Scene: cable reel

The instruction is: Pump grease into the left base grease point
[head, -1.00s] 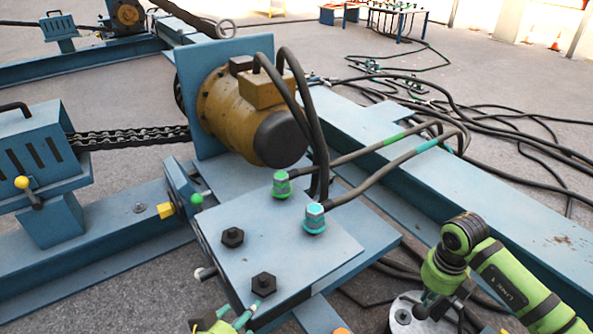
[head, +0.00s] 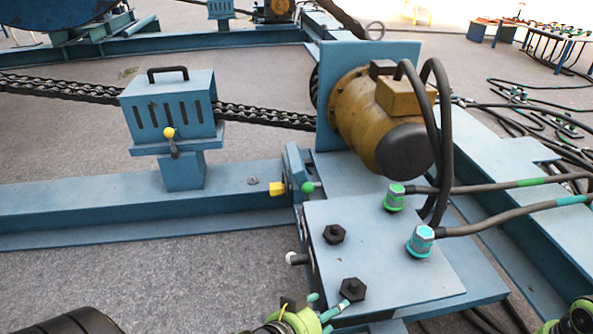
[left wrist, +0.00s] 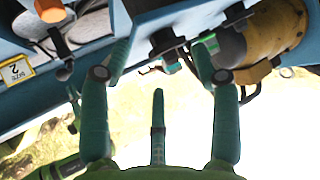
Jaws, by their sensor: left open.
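My left gripper (head: 325,310) is at the bottom of the head view, at the near edge of the blue base plate (head: 380,250). Its teal fingers are just below a black hex bolt (head: 352,290). In the left wrist view the left gripper (left wrist: 160,60) is open, with nothing between its fingers. A dark bolt (left wrist: 165,42) shows beyond the fingertips. I cannot tell which part is the grease point. No grease pump can be made out.
A yellow motor (head: 375,115) stands behind the plate. Two hose fittings (head: 394,197) (head: 421,240) rise from it, with hoses running right. A blue slotted box (head: 170,105) with a yellow-tipped lever stands left on a beam, a chain passing through it. Cables (head: 530,112) litter the floor.

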